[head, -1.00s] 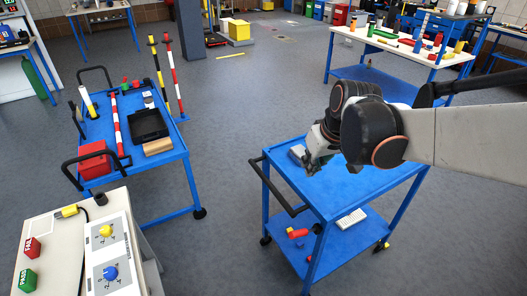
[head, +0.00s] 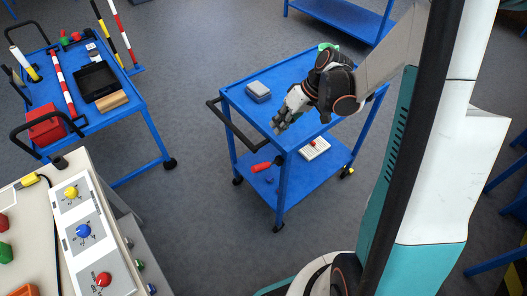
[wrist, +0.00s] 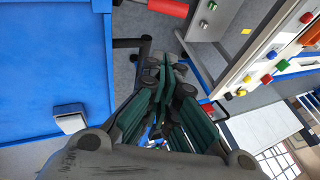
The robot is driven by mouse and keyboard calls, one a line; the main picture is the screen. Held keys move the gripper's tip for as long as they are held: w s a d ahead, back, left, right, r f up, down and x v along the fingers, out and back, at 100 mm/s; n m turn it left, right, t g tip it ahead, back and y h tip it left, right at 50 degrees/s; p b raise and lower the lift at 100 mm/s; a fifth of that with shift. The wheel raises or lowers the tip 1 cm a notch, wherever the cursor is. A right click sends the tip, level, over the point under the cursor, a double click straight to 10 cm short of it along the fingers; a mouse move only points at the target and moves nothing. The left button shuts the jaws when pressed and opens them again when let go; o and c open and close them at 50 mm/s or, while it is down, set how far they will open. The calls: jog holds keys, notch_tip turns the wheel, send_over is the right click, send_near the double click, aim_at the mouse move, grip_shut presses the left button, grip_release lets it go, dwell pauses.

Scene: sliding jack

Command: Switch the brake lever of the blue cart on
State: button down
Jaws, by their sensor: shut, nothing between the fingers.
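The blue cart (head: 238,92) near my arm has an upper and a lower shelf. A red grip (head: 262,167), which looks like its brake lever, sticks out to the left from a dark pivot by the front leg, below the top. A red cylinder (wrist: 168,8), apparently the same grip, shows at the top edge of the wrist view. My gripper (head: 279,124) is shut and empty, above the cart top's front edge, higher than the red grip and apart from it. In the wrist view the closed teal-padded fingers (wrist: 166,72) show.
A grey box (head: 258,91) lies on the cart top, and a white keyboard-like item (head: 314,149) on its lower shelf. A black push handle (head: 232,126) juts out at left. A control panel table (head: 30,200) and another loaded blue cart (head: 145,105) stand left. Floor between is clear.

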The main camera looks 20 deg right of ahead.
jog(key=shift+f, duration=0.1)
jog(key=b, duration=0.4)
send_over(268, 165)
jog(key=w, duration=0.4)
notch_tip(268, 165, down, 8)
jog(key=f, duration=0.1)
jog(key=s+f, duration=0.1)
jog(key=s+a+f+b, duration=0.1)
jog(key=shift+a+f, duration=0.1)
jog(key=shift+f, duration=0.25)
jog(key=shift+w+f, duration=0.1)
